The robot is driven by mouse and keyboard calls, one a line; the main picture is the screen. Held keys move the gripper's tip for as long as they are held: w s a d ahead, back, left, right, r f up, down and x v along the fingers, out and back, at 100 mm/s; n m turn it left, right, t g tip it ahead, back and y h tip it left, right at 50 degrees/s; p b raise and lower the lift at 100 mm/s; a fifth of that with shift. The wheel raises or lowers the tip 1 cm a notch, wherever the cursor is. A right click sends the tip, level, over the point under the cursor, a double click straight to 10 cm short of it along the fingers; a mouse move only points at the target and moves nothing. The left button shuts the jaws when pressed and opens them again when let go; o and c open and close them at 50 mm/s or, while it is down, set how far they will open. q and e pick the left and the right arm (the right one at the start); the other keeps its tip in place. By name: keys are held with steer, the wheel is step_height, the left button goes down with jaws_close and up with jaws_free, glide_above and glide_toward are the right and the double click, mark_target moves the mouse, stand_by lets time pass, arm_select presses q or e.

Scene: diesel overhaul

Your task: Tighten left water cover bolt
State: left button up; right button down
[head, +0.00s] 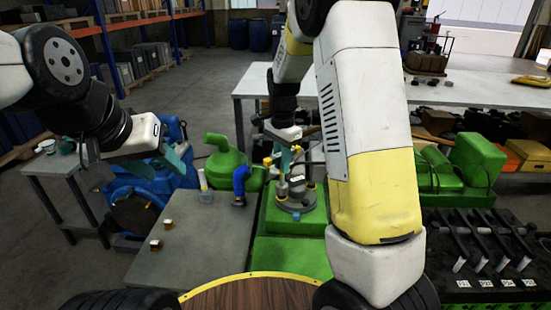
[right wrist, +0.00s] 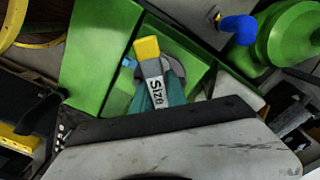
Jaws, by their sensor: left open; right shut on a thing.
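My right gripper (head: 284,160) hangs over a round grey cover (head: 296,203) on a green engine block (head: 273,217). The cover (right wrist: 184,72) is partly hidden behind the tool and fingers. A small blue part (head: 296,187) shows at the cover, and also in the right wrist view (right wrist: 130,62). I cannot tell whether the tool touches a bolt. My left gripper (head: 172,163) is open and empty, left of the engine.
A blue elbow pipe (head: 241,180) and a green rounded housing (head: 222,160) stand left of the cover. Small brown-and-white parts (head: 168,224) sit on the grey tabletop (head: 190,250). A black rack (head: 485,250) with several tools stands at right. My right arm blocks part of the view.

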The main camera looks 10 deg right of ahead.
steer(key=n, duration=3.3)
steer(key=shift+f, duration=0.15)
